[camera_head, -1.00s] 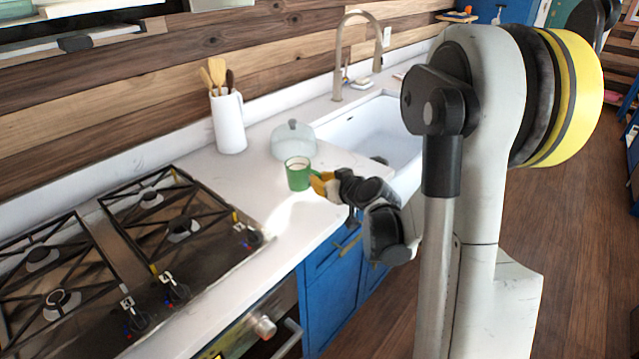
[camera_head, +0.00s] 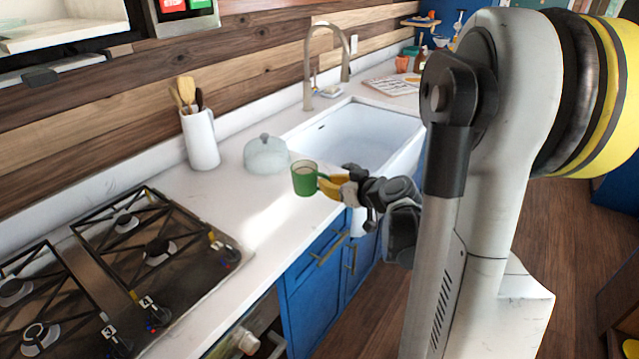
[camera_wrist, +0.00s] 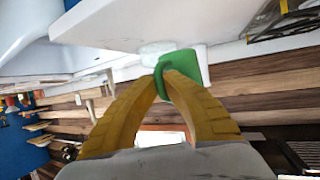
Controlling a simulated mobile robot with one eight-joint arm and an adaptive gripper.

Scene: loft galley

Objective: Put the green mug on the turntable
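The green mug (camera_head: 304,179) is upright near the counter's front edge, in front of the sink. My gripper (camera_head: 328,187) comes from the right, its yellow fingers shut on the mug's handle. The mug appears held above the counter, though the gap under it is hard to judge. In the wrist view the mug (camera_wrist: 190,64) shows beyond the fingertips of my gripper (camera_wrist: 168,78), which meet at its handle. I cannot make out a turntable in these frames.
A pale lidded dome (camera_head: 266,156) stands left of the mug, before the white sink (camera_head: 365,140). A white utensil crock (camera_head: 200,140) is at the wall, and a gas cooktop (camera_head: 110,270) is at lower left. White counter (camera_head: 225,205) between them is clear.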

